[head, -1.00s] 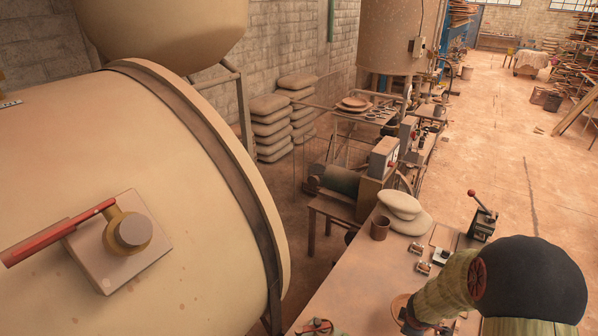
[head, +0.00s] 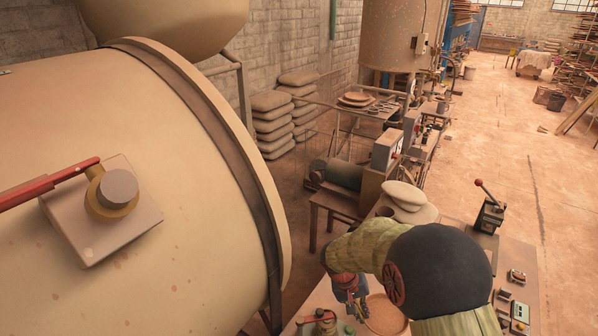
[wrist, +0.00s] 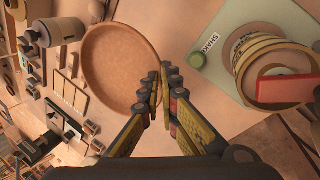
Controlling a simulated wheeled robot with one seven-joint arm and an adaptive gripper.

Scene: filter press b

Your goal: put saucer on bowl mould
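The saucer (wrist: 115,62) is a round, shallow, brown dish in the wrist view. In the head view, the saucer (head: 386,316) shows low in the picture, partly hidden by my arm. My gripper (wrist: 159,82) has its fingers close together at the saucer's right rim and looks shut on it. In the head view, my gripper (head: 358,305) is just left of the saucer. The gap between saucer and bench is hard to judge. I cannot identify the bowl mould with certainty.
A green plate (wrist: 213,90) marked SHAKE carries stacked rings (wrist: 262,62) and a red bar, right of my gripper. A lever device (head: 489,214) and small instruments (head: 519,312) are right.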

